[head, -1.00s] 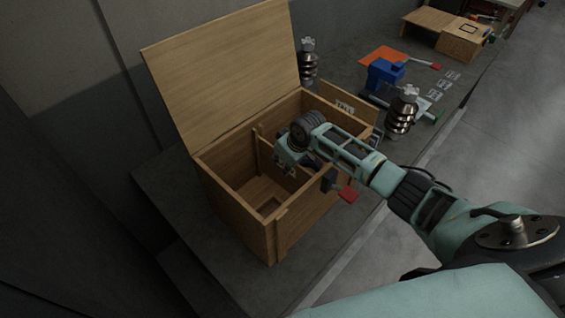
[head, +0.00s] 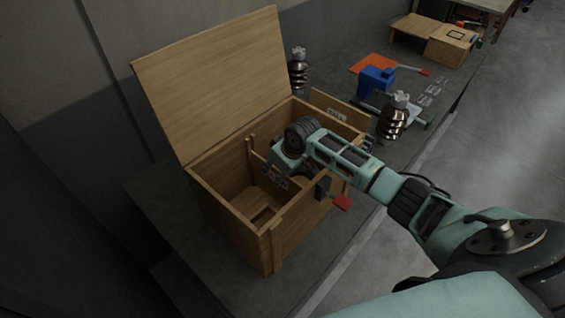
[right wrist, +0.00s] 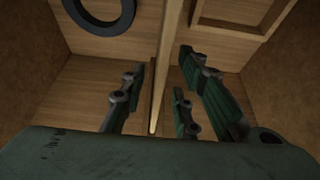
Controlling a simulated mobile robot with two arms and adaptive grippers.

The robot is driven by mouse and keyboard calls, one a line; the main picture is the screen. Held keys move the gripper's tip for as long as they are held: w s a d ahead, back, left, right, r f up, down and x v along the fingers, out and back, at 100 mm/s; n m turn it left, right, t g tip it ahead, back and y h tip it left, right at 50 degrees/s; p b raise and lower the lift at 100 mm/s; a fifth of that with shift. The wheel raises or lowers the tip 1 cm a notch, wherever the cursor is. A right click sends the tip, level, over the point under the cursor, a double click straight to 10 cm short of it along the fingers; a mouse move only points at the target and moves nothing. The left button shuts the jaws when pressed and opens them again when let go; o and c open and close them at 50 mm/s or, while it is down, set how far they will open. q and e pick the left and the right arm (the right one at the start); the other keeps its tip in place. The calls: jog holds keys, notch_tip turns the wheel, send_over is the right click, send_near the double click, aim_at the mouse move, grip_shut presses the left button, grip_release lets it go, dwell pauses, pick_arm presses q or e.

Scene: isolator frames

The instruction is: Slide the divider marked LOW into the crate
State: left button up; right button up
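The open wooden crate (head: 236,226) stands on the dark bench, its lid (head: 215,80) raised at the back. A wooden divider (head: 258,168) stands inside it, with a small label partly hidden by my right gripper; I cannot read it. My right gripper (head: 281,176) is inside the crate mouth over this divider. In the right wrist view the divider (right wrist: 170,60) runs edge-on between the fingers (right wrist: 160,68). The fingers are spread, with visible gaps on both sides. My left gripper is not in view.
Another labelled panel (head: 330,106) stands behind the crate. Insulators (head: 393,118) and a blue block (head: 376,79) stand behind. On the crate floor are a dark ring (right wrist: 98,14) and a square wooden frame (right wrist: 240,30).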

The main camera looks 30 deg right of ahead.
jog(key=v, duration=1)
jog(key=shift+r, duration=0.1)
